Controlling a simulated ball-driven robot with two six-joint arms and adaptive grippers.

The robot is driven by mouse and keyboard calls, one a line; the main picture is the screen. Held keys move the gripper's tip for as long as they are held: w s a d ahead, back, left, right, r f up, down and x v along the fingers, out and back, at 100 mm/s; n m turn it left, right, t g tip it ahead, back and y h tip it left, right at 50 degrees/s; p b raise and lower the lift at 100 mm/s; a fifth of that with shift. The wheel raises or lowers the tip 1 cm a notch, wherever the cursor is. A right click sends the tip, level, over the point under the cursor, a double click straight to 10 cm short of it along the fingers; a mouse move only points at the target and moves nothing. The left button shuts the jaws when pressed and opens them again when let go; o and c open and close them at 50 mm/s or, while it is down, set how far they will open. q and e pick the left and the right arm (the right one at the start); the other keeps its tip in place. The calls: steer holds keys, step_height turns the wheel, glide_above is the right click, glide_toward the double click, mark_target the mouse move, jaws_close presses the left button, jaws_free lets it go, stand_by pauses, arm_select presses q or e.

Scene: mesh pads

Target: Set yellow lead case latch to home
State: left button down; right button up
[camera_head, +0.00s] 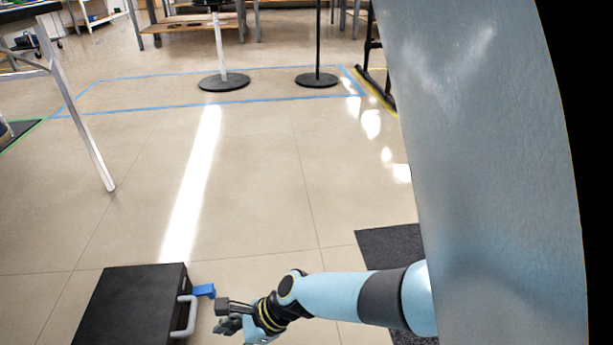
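A black case (125,305) lies at the bottom left, partly cut off by the lower edge. It has a grey handle (190,318) on its right side and a small blue piece (204,291) by its upper right corner, which may be a latch. I see no yellow case or yellow latch. My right gripper (226,326) is just right of the handle, below the blue piece, with a small gap to the handle. Its fingers are small and bunched in this view, so its opening is unclear. My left gripper is out of view.
A dark mat (388,243) lies on the floor at the right, partly hidden. A pale leaning post (85,130) stands at the left. Two round-based stands (224,82) are at the back, inside blue floor tape. The tiled floor (255,190) between is clear.

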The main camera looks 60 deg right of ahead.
arm_select(q)
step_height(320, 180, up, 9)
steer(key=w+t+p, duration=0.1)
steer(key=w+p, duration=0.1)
steer(key=p, duration=0.4)
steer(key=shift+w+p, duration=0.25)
steer(key=shift+p, duration=0.1)
arm_select(e)
steer(key=s+d+r+n+g+h, duration=0.1)
steer(key=s+r+n, duration=0.3)
steer(key=s+n, duration=0.5)
steer(key=s+d+r+n+g+h, duration=0.1)
steer(key=s+r+n+g, duration=0.3)
steer(key=s+n, duration=0.5)
steer(key=shift+s+r+n+h, duration=0.25)
steer(key=shift+r+n+h, duration=0.4)
steer(key=shift+n, duration=0.85)
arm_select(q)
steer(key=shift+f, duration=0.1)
arm_select(e)
steer(key=shift+d+g, duration=0.1)
steer(key=shift+g, duration=0.2)
